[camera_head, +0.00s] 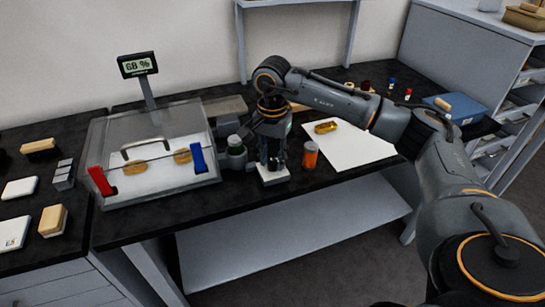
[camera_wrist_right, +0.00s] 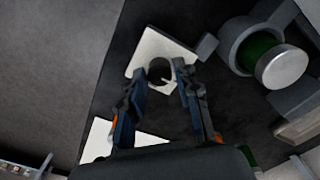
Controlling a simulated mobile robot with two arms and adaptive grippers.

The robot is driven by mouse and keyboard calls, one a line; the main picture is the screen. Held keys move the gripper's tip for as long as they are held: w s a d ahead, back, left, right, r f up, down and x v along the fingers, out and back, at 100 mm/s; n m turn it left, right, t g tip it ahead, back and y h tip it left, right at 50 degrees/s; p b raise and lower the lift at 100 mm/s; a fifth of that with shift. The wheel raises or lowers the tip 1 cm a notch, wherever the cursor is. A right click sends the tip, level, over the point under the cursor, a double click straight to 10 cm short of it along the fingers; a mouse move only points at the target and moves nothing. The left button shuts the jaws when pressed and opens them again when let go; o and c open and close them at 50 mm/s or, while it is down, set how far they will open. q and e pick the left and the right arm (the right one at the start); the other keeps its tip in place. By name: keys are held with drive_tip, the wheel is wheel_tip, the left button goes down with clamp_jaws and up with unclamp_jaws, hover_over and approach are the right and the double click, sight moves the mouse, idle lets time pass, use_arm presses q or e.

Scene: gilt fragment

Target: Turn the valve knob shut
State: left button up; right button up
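A small white block (camera_head: 273,176) stands near the table's front edge, below my right gripper (camera_head: 272,155). In the right wrist view, a dark round knob (camera_wrist_right: 159,71) with a pale mark sits on the white block (camera_wrist_right: 153,50). It looks like the valve knob. My right gripper (camera_wrist_right: 160,78) points down, with its two fingers apart and one on each side of the knob. I cannot tell whether they touch it. In the head view the gripper hides the knob. My left gripper is in neither view.
Left of the gripper stand a green jar (camera_head: 235,143) in a grey holder and a clear-lidded chamber (camera_head: 160,195) with red and blue clamps and a "68 %" display (camera_head: 138,65). An orange bottle (camera_head: 310,155) stands close on the right, beside white paper (camera_head: 350,148).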

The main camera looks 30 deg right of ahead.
sight(273, 161)
drive_tip(key=shift+o, duration=0.7)
drive_tip(key=shift+r, duration=0.25)
wheel_tip(273, 161, up, 12)
drive_tip(key=shift+f, duration=0.2)
drive_tip(key=shift+s+f, duration=0.1)
